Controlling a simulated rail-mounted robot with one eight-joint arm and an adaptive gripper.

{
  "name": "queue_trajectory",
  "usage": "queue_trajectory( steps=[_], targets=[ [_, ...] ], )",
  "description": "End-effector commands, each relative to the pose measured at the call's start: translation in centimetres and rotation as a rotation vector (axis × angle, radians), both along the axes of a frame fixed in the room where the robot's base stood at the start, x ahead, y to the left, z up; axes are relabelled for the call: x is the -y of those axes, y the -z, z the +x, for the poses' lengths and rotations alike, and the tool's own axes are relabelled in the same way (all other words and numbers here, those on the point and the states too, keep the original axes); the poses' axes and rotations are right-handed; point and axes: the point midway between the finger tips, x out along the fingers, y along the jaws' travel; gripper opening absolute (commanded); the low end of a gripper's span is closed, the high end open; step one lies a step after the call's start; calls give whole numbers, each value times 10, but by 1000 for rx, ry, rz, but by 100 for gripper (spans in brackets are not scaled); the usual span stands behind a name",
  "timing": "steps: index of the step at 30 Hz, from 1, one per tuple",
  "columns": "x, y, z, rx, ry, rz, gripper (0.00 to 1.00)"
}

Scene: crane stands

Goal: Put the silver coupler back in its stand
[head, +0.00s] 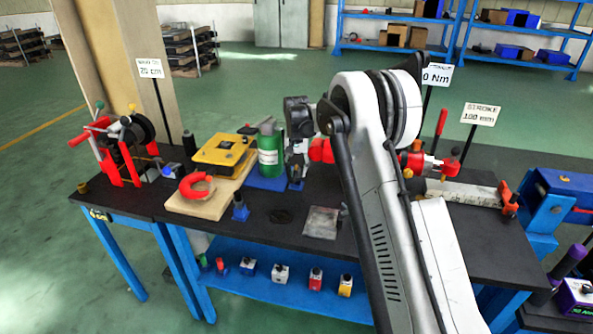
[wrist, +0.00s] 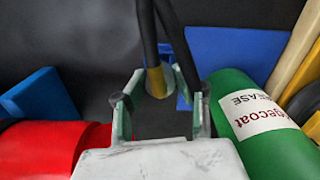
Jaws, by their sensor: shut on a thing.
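My gripper (head: 297,170) is low over the bench beside the green canister. In the wrist view its two fingers (wrist: 160,112) are closed around a small piece with a yellowish end, which I take to be the silver coupler (wrist: 156,82). Dark hoses run from it toward the top of the picture. Its silver body is mostly hidden. I cannot tell whether it touches anything below. A small blue stand with a dark top (head: 240,209) is on the bench, left of and nearer than my gripper; I cannot tell whether it is the coupler's.
The green canister (head: 268,152) is close beside my gripper; it fills the right of the wrist view (wrist: 262,125). A red cylinder (wrist: 45,150) is on the other side. A yellow case (head: 222,153) and red ring (head: 196,186) lie left. The bench front is partly clear.

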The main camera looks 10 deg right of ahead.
Motion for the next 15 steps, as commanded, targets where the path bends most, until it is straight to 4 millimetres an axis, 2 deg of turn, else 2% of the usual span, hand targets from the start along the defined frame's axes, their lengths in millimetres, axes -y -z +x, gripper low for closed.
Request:
queue_trajectory(
  steps=[15],
  targets=[
    [0,19,0,0,0,0,0]
  ],
)
